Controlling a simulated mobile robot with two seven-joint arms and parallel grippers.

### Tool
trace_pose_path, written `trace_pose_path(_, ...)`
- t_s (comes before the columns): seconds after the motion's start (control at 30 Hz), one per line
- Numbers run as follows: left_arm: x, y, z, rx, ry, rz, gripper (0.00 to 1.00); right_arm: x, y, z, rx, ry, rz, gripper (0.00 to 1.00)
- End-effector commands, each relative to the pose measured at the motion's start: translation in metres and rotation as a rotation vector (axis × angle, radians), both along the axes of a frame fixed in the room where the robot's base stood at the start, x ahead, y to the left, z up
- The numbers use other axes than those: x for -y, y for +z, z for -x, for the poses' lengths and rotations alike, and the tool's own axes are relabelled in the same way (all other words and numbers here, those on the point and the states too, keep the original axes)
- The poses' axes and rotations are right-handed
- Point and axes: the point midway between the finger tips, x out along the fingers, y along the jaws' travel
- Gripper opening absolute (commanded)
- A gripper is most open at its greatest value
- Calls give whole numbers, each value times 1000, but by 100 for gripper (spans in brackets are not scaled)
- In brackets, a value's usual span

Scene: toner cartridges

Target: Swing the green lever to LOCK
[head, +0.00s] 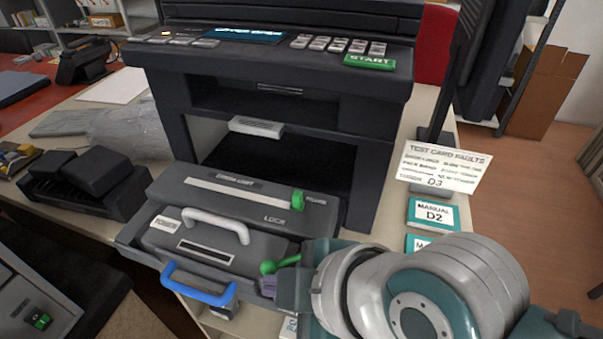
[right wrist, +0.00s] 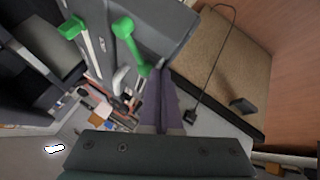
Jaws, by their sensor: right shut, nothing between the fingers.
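The green lever (head: 281,263) with a round knob is on the right front of the dark drawer unit (head: 165,190) in the head view. The word LOCK is printed on the unit above it. The lever also shows in the right wrist view (right wrist: 132,45), just above my fingertips. My right gripper (head: 286,284) is at the lever in the head view, with its purple fingers closed and empty; it also shows in the right wrist view (right wrist: 160,75). I cannot tell whether it touches the lever. My left gripper is not in view.
A green tab (head: 298,201) sits at the right end of a pale strip on the unit. A grey handle (head: 217,218) and a blue handle (head: 198,287) are to the left. The printer (head: 270,90) stands behind. Manual cards (head: 433,214) lie to the right.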

Motion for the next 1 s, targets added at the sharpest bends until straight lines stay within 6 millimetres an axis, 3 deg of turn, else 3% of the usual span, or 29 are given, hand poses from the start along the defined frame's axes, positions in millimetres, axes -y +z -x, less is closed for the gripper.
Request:
trace_pose_path(0.7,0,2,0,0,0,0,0,-4,-1,-4,1,3,1,0)
trace_pose_path(1.0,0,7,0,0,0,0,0,4,0,-2,0,3,2,0)
